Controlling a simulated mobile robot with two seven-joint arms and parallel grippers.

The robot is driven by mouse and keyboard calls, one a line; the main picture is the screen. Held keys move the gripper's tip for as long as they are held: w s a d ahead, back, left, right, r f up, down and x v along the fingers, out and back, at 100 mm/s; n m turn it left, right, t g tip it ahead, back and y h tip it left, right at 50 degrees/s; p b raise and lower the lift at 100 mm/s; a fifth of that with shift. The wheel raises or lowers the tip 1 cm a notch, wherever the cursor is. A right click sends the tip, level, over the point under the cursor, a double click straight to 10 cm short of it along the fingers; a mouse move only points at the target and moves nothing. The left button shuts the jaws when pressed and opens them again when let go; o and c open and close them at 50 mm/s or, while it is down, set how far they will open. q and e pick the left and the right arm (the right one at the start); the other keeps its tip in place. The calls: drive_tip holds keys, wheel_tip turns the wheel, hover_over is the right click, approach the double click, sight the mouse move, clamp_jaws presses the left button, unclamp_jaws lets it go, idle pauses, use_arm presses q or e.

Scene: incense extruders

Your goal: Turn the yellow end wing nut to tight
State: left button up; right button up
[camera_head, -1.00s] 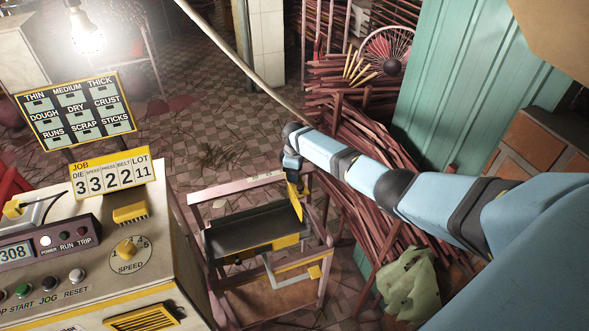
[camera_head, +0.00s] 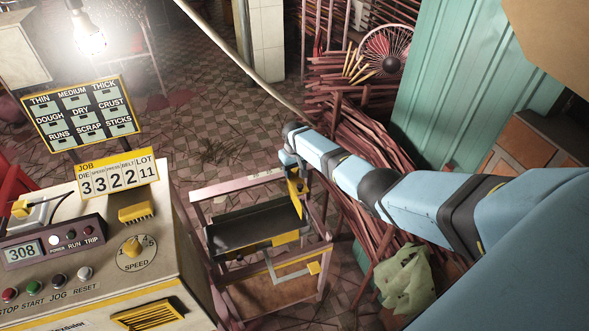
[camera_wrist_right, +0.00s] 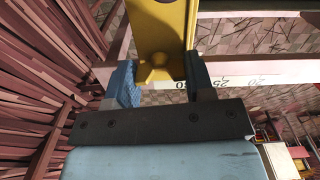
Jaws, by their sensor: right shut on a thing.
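The yellow end wing nut (camera_wrist_right: 156,72) shows in the right wrist view, below a yellow end plate (camera_wrist_right: 158,25). My right gripper (camera_wrist_right: 160,84) has one finger on each side of the nut and is shut on it. In the head view my right gripper (camera_head: 291,162) is at the top of the yellow end plate (camera_head: 297,187), at the far right end of the dark trough (camera_head: 250,227). The nut is hidden there behind my gripper and the plate. How tight the nut is cannot be told. My left gripper is not in view.
A pale frame (camera_head: 235,187) carries the trough, with a grey crank bar (camera_head: 290,273) at its near side. A control cabinet (camera_head: 85,310) stands at left. Bundles of reddish sticks (camera_head: 355,155) lie close behind my arm. A white scale rail (camera_wrist_right: 240,82) runs right of the gripper.

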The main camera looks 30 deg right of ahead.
sight(294, 170)
drive_tip(key=shift+m, duration=0.5)
drive_tip(key=o, duration=0.9)
wheel_tip(294, 170, up, 14)
drive_tip(key=shift+b, duration=0.5)
